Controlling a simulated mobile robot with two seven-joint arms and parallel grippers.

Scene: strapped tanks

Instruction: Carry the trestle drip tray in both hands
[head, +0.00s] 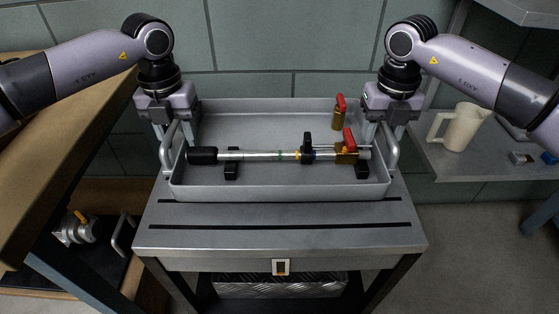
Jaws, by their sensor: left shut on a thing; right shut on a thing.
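The drip tray (280,191) is a grey, shallow, rectangular tray with a raised handle at each end. It is over the top of the grey metal trestle (280,238); I cannot tell whether it touches it. My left gripper (165,140) points down and is shut on the tray's left handle (168,150). My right gripper (383,140) points down and is shut on the right handle (392,150). Inside the tray, a metal rod tool (262,155) with a black grip lies on black supports. A brass valve with a red handle (340,112) stands at the back right.
A wooden bench (70,130) is at the left, with a metal fitting (75,229) on a shelf below. The trestle's front top strip is clear.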

